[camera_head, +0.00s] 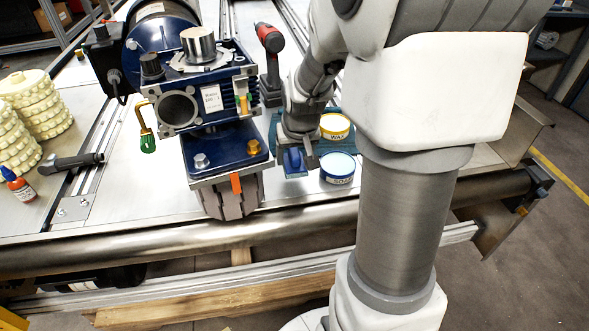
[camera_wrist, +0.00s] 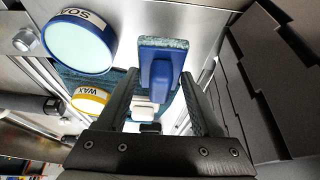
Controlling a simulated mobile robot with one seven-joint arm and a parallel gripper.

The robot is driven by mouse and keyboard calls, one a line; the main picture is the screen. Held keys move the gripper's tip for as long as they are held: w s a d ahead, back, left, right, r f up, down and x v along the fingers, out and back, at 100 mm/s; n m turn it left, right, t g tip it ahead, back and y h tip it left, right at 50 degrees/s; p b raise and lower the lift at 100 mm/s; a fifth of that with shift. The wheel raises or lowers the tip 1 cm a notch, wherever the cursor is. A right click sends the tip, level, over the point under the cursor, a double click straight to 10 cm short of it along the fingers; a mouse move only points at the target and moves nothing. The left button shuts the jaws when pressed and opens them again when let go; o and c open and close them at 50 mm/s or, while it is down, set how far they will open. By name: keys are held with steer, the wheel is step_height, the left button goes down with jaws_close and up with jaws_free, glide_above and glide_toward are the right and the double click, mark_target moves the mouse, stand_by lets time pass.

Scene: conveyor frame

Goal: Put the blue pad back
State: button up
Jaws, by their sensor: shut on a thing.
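The blue pad (camera_head: 293,161) is in my gripper (camera_head: 301,144), just left of the soap tin in the head view. In the wrist view the pad (camera_wrist: 165,43) shows a blue body with a greyish, rough-looking edge and a blue handle between the fingers of my gripper (camera_wrist: 160,84). My gripper is shut on that handle. The head view does not clearly show whether the pad touches the surface below. A teal mat (camera_head: 275,128) lies partly hidden behind the gripper and tins; it also shows in the wrist view (camera_wrist: 66,75).
The soap tin (camera_head: 338,168) and the yellow wax tin (camera_head: 335,126) stand close to the right of the gripper. A blue gearbox with motor (camera_head: 210,95) stands to the left. A red-and-black tool (camera_head: 270,60) is behind. The roller (camera_head: 130,241) edges the front.

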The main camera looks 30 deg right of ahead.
mark_target(295, 168)
steer(key=shift+f+b, duration=0.65)
steer(key=shift+f, duration=1.15)
steer(key=shift+f, duration=0.2)
steer(key=o, duration=1.3)
steer(key=p+v, duration=0.3)
steer(key=v, duration=0.8)
steer(key=shift+w+p, duration=0.15)
steer(key=shift+p, duration=0.2)
steer(key=shift+v, duration=0.75)
